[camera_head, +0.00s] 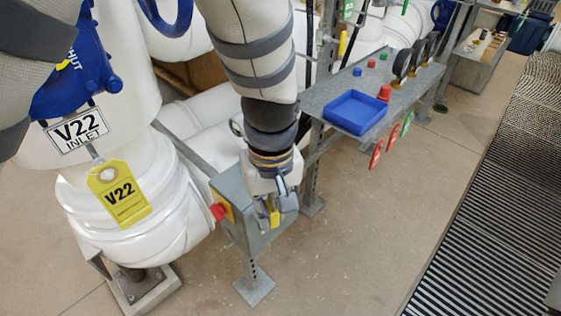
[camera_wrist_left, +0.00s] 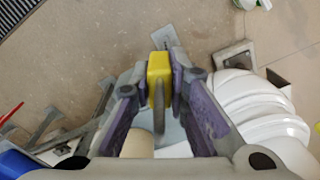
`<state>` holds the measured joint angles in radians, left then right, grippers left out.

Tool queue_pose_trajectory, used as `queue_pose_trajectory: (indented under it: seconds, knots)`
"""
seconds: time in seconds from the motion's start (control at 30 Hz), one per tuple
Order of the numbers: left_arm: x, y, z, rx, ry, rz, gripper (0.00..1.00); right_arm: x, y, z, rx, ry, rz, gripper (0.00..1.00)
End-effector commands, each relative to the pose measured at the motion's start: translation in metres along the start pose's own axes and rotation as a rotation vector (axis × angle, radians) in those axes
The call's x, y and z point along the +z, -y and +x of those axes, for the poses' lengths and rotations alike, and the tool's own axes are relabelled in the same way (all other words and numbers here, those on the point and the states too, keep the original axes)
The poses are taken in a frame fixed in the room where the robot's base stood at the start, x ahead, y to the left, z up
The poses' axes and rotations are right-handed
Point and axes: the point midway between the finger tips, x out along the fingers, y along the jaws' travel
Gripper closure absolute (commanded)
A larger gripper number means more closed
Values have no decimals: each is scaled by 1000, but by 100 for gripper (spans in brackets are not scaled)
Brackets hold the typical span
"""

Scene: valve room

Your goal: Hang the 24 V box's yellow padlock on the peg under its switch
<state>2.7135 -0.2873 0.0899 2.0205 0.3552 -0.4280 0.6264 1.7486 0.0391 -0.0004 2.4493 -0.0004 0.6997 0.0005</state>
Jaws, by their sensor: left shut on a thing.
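My left gripper (camera_head: 274,208) is shut on the yellow padlock (camera_wrist_left: 159,68). In the left wrist view the padlock's body sits between the purple-grey fingertips (camera_wrist_left: 158,85), and its grey shackle points back toward the palm. In the head view only a small yellow part of the padlock (camera_head: 274,217) shows between the fingers. The gripper is in front of a grey box (camera_head: 233,187) on a floor stand. A red switch knob (camera_head: 218,212) on a yellow plate is on the box's left side. I cannot make out the peg or a 24 V label. My right gripper is not in view.
A white V22 pipe with a yellow tag (camera_head: 118,193) stands close on the left. The floor (camera_head: 360,230) between box and grating is clear.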

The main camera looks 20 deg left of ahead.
Motion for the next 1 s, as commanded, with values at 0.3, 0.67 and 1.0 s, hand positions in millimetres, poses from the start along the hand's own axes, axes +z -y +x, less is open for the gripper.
queue_pose_trajectory:
  seconds: [0.3,0.67,1.0]
  knots:
    - [8,-42,42,12,12,-481,100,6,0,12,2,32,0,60]
    - [-15,-29,44,9,11,-488,100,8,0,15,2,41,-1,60]
    - [-110,20,46,13,15,-483,100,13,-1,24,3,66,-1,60]
